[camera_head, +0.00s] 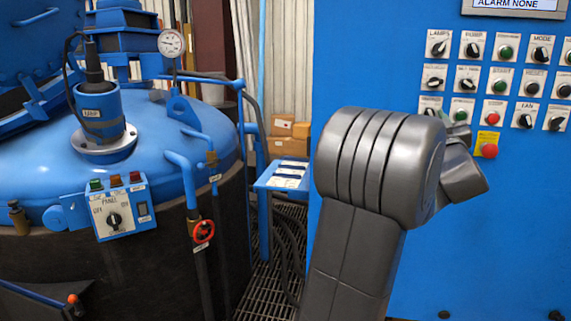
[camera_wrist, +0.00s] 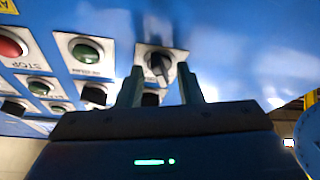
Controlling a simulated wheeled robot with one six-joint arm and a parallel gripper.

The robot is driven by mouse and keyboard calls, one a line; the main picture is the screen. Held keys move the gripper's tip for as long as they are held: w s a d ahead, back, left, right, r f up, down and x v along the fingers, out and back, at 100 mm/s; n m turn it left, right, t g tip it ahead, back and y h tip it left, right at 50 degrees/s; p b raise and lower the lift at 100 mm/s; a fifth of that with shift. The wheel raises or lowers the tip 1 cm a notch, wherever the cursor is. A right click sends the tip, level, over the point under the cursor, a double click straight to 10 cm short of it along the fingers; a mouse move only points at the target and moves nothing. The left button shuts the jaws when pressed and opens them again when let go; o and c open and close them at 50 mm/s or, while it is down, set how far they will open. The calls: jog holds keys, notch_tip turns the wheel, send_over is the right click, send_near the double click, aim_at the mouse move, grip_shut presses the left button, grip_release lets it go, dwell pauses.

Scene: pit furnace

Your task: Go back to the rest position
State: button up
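My gripper (camera_wrist: 160,76) shows at the wrist view's middle, its two greenish fingers apart with nothing held between them. A black rotary knob (camera_wrist: 159,64) on a pale plate lies just beyond the fingertips; I cannot tell whether they touch it. In the camera_head view my grey arm rises in front of the blue control panel (camera_head: 375,80) and bends toward its buttons. The gripper there is mostly hidden behind my arm. The panel carries rows of knobs, green buttons and a red stop button (camera_head: 489,150) on a yellow plate, right beside my wrist.
A blue furnace vessel (camera_head: 150,160) stands at the left with a gauge (camera_head: 171,43), pipes, a red valve wheel (camera_head: 203,231) and a small switch box (camera_head: 116,210). Cardboard boxes (camera_head: 285,135) stand behind a blue stand (camera_head: 284,178). Grating floor shows between vessel and panel.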

jog(key=m+h+p, duration=0.2)
jog(key=m+p, duration=0.2)
jog(key=m+g+h+p, duration=0.1)
jog(key=m+h+p, duration=0.1)
jog(key=m+p, duration=0.3)
jog(key=a+m+g+h+p, duration=0.1)
jog(key=m+h+p, duration=0.1)
jog(key=m+p, duration=0.2)
jog(key=shift+w+r+m+h+p, duration=0.15)
jog(key=shift+r+m+h+p, duration=0.1)
jog(key=shift+m+h+p, duration=0.2)
jog(key=shift+b+v, duration=0.95)
jog(key=shift+v, duration=1.45)
jog(key=shift+d+f, duration=0.1)
jog(key=shift+f, duration=0.05)
jog(key=shift+f, duration=0.1)
